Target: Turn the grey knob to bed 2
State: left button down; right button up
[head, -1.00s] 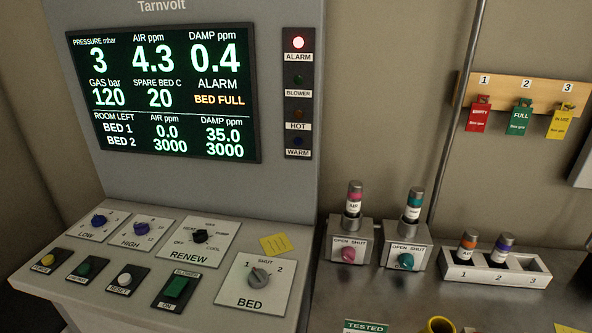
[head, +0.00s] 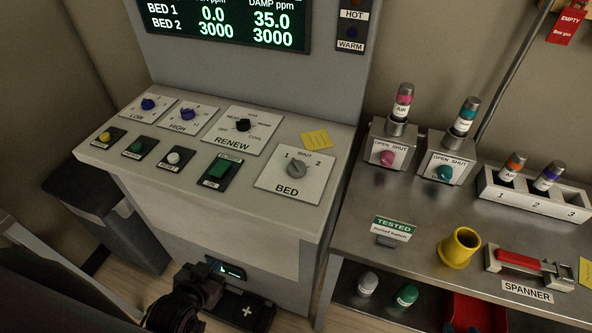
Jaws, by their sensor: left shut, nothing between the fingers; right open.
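The grey knob (head: 297,167) sits on the white BED plate (head: 290,188) at the right end of the sloped console. The plate is marked 1 at left, SHUT at top and 2 at right. The knob's pointer seems to lean up and left, toward 1, but it is small. Nothing touches the knob. My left gripper (head: 217,272) is low in front of the console, well below and left of the knob, dark and shut with nothing held. My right gripper is out of view.
Other knobs, including RENEW (head: 243,125), and the green blower button (head: 223,168) share the console. A yellow note (head: 317,140) lies behind the BED plate. At right, the steel bench (head: 408,220) holds valve blocks, a yellow cup (head: 459,247) and a red-handled spanner (head: 520,262).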

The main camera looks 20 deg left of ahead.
aim_at(296, 168)
jog(key=k+j+u, duration=0.1)
jog(key=u, duration=0.25)
jog(key=k+j+u, duration=0.15)
jog(key=u, duration=0.25)
jog(key=k+j+u, duration=0.1)
jog(key=u, duration=0.25)
jog(key=j, duration=0.1)
